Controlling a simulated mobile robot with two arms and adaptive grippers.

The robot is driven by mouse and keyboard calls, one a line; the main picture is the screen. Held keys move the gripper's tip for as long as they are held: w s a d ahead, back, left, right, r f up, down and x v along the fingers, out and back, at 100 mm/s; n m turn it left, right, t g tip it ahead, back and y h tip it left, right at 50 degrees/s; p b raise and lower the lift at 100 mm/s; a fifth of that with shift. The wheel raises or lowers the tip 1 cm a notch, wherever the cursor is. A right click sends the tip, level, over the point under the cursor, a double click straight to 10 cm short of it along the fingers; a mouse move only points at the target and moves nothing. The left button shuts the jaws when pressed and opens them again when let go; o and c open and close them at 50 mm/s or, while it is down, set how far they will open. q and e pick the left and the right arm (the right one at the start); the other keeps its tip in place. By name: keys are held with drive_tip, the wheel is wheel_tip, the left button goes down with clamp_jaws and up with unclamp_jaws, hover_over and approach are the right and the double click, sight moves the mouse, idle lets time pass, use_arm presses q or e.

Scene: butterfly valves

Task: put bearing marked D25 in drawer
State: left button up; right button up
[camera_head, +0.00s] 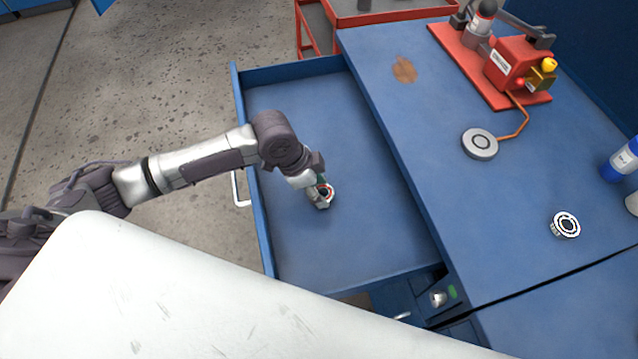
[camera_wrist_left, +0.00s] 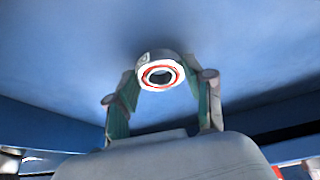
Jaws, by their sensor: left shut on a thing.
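A bearing with a red ring (camera_head: 328,191) is between the fingers of my left gripper (camera_head: 319,194), inside the open blue drawer (camera_head: 290,240). In the left wrist view the bearing (camera_wrist_left: 160,72) sits between the two green-padded fingertips of the left gripper (camera_wrist_left: 160,95), which is shut on it. The bearing is at or just above the drawer floor; I cannot tell if it touches. Its marking is too small to read. Another bearing (camera_head: 566,225), with a black and white face, lies on the blue bench top. My right gripper is not in view.
The drawer is pulled out left of the bench (camera_head: 430,130), and its floor is otherwise empty. A red press-like device (camera_head: 515,65) with a cable to a round grey disc (camera_head: 480,144) stands on the bench. A blue bottle (camera_head: 624,160) is at the right edge.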

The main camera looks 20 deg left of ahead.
use_arm(q)
drive_tip(key=shift+f, duration=0.1)
drive_tip(key=o, duration=1.4)
drive_tip(key=shift+o, duration=0.2)
drive_tip(key=v, duration=1.2)
